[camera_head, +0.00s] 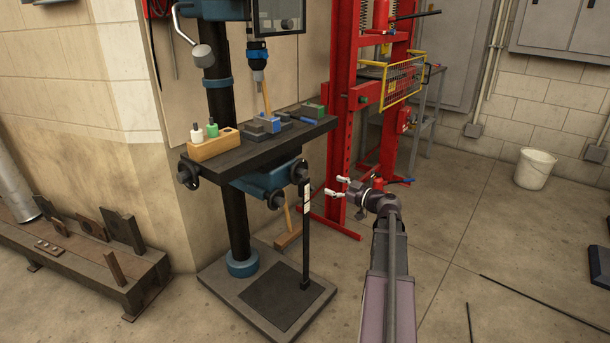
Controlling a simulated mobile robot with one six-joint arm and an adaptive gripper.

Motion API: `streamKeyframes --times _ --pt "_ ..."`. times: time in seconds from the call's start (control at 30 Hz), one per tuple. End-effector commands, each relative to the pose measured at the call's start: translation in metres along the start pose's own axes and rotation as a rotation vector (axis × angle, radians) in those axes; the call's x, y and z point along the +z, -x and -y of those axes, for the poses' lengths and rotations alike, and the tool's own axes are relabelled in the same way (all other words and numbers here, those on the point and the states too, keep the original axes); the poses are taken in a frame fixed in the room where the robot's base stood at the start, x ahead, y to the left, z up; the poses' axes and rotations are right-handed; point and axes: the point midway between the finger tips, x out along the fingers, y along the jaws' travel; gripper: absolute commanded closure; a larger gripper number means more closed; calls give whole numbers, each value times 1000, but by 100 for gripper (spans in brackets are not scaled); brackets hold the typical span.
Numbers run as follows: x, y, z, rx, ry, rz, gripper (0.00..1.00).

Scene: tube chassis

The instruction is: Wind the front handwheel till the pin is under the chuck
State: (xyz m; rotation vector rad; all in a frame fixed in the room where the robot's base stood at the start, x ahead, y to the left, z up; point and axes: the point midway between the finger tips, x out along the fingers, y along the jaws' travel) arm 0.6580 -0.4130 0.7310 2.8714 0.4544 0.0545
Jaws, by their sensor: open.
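A drill press stands left of centre, with its chuck (258,73) above a dark table (225,157). A thin tan pin (266,98) stands upright by the blue vise on the table, just below and slightly right of the chuck in this view; exact alignment in depth cannot be told. A black handwheel (300,172), seemingly the front one, sits below the table's near side. Another handwheel (188,174) is at the left end. My gripper (336,187) is open and empty, right of the front handwheel and apart from it.
A thin black post (306,240) with a white label rises from the base plate, close to the front handwheel. A red press frame (342,110) stands behind my gripper. A wooden block with bottles (213,146) is on the table. Open floor lies right, with a white bucket (535,169).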

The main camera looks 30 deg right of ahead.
Motion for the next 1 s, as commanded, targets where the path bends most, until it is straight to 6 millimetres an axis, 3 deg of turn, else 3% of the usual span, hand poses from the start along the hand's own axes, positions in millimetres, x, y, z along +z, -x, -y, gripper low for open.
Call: streamKeyframes --times 0.7,1.0 --pt "0 -102 -1 -2 0 0 19" --pt "0 -122 0 0 0 0 19"
